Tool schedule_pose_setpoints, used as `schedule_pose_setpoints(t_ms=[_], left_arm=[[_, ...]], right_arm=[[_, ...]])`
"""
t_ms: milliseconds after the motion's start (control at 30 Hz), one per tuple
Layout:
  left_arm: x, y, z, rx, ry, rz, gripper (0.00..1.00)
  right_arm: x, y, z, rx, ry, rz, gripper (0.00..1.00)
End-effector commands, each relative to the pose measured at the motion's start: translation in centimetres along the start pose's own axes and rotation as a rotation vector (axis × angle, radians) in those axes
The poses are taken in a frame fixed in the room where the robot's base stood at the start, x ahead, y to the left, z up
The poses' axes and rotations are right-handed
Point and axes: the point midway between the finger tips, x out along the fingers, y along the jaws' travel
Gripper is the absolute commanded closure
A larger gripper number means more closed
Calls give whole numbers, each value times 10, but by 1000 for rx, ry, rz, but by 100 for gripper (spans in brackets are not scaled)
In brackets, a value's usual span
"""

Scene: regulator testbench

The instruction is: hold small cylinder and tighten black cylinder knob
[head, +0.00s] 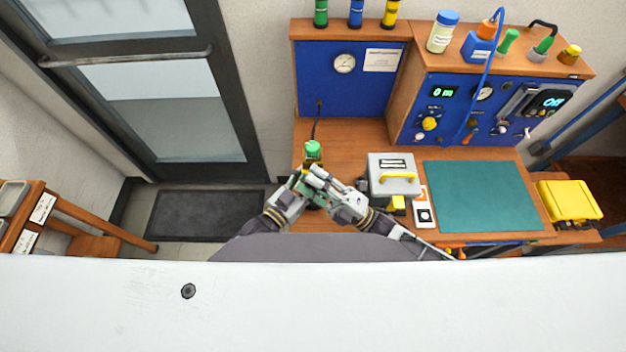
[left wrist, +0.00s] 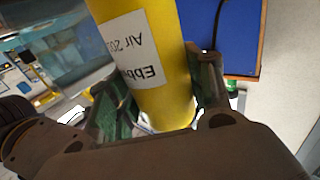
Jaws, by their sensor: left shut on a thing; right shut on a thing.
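A yellow cylinder (left wrist: 155,65) with a white, upside-down printed label stands between the fingers of my left gripper (left wrist: 160,105), which is shut on it. In the head view my left gripper (head: 303,184) and my right gripper (head: 325,183) meet close together at the desk's front left. A green-topped thing (head: 313,149) stands just behind them, its lower part covered by the fingers. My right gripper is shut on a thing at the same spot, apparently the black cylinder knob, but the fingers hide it.
A grey box with a yellow handle (head: 394,178) stands close to the right of my right gripper. A green mat (head: 485,196) lies clear farther right, with a yellow case (head: 568,202) beyond it. Blue instrument panels (head: 340,86) rise at the back. A black cable runs behind the grippers.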

Motion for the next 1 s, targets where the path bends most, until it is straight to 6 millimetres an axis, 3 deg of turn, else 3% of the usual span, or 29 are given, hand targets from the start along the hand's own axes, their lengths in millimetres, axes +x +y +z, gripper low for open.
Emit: schedule_pose_setpoints(t_ms=[500, 1000], left_arm=[[0, 1, 0, 0, 0, 1, 100], [0, 1, 0, -1, 0, 1, 100]], right_arm=[[0, -1, 0, 91, -2, 216, 92], [0, -1, 0, 103, -1, 249, 92]])
